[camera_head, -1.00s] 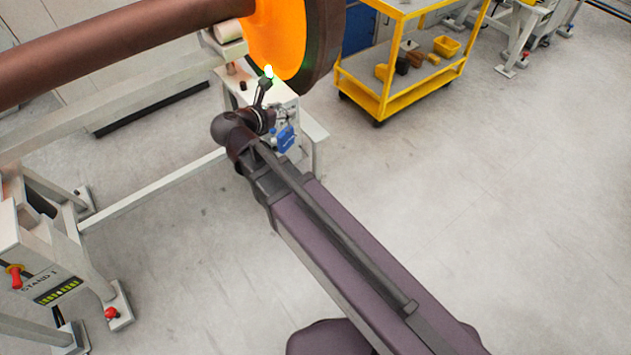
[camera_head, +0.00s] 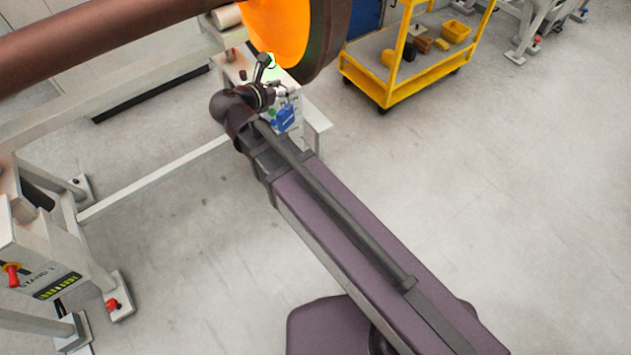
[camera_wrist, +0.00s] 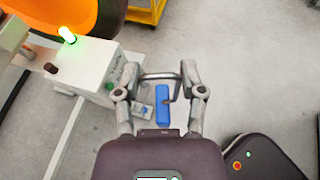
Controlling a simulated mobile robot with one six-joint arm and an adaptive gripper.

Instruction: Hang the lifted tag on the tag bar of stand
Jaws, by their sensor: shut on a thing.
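A blue tag (camera_wrist: 162,105) shows between the fingers of my gripper (camera_wrist: 160,76) in the wrist view, with a grey wire hook (camera_wrist: 158,76) across its top. My gripper is shut on the tag. In the head view the blue tag (camera_head: 286,117) shows just past my wrist, and my gripper (camera_head: 281,93) is partly hidden by the arm. Behind it is the white stand box (camera_wrist: 90,68) with a lit green lamp (camera_wrist: 67,35). Small grey and blue parts (camera_wrist: 145,111) lie left of the tag; I cannot tell which is the tag bar, or whether the tag touches it.
A large orange wheel (camera_head: 280,30) on a brown axle (camera_head: 90,43) rises close behind my gripper. A second stand (camera_head: 35,245), marked STAND 1, is at left. A yellow cart (camera_head: 425,75) stands at upper right. The floor at right is clear.

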